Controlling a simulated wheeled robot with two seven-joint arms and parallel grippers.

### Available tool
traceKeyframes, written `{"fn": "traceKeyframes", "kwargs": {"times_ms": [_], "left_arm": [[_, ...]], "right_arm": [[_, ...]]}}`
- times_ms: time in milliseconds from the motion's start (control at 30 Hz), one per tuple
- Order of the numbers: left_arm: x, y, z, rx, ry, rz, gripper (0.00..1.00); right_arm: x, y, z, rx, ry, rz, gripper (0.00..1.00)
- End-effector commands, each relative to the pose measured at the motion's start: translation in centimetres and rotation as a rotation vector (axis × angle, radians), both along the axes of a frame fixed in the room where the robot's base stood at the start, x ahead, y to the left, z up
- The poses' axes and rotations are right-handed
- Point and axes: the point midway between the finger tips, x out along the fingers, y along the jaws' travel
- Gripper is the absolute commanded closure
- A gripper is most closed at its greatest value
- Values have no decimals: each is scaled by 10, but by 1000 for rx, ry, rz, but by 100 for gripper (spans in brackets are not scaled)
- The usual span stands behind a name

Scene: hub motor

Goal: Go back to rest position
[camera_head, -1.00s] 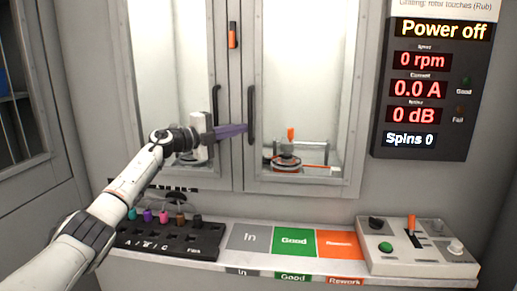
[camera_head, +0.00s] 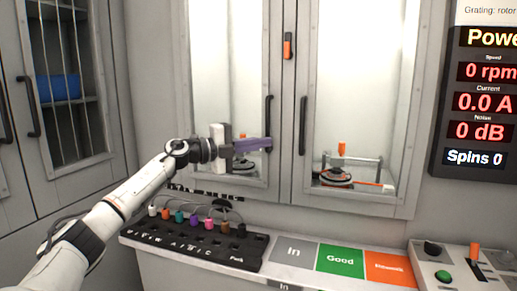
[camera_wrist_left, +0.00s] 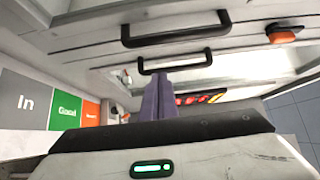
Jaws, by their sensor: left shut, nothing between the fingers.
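My left gripper (camera_head: 268,144) reaches in from the left in the head view, in front of the left cabinet door. Its purple fingers are closed together with nothing between them. In the left wrist view the shut fingers (camera_wrist_left: 158,98) point toward the black door handles (camera_wrist_left: 175,28). I cannot tell whether they touch a handle. My right gripper is in neither view.
The glass double doors (camera_head: 296,100) are closed, with a motor fixture (camera_head: 336,176) behind the right one. Below, a ledge holds a black connector rack (camera_head: 190,243), In, Good (camera_head: 341,261) and Rework mats, and a control box (camera_head: 462,272). A display (camera_head: 480,130) hangs at right.

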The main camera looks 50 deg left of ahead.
Motion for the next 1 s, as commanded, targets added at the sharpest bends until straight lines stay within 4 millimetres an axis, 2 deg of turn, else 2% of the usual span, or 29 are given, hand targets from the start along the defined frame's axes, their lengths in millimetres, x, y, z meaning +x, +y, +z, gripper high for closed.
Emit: {"fn": "traceKeyframes", "kwargs": {"times_ms": [133, 433, 567, 667, 767, 800, 867, 1000], "left_arm": [[-7, 1, 0, 2, 0, -1, 100], [-9, 1, 1, 1, 1, -1, 100], [-3, -11, -18, -28, 7, -16, 100], [8, -38, -59, -98, 20, -38, 100], [15, -78, -119, -216, 45, -50, 100], [15, -95, -145, -272, 58, -48, 100], [11, -119, -184, -357, 84, -35, 100], [-13, -174, -273, -565, 173, 29, 100]], "right_arm": [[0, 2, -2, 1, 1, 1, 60], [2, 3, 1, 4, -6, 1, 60], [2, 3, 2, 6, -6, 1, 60], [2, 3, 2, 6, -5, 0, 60], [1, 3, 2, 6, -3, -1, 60], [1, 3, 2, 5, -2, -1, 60], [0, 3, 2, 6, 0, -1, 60], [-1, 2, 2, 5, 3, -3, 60]]}}
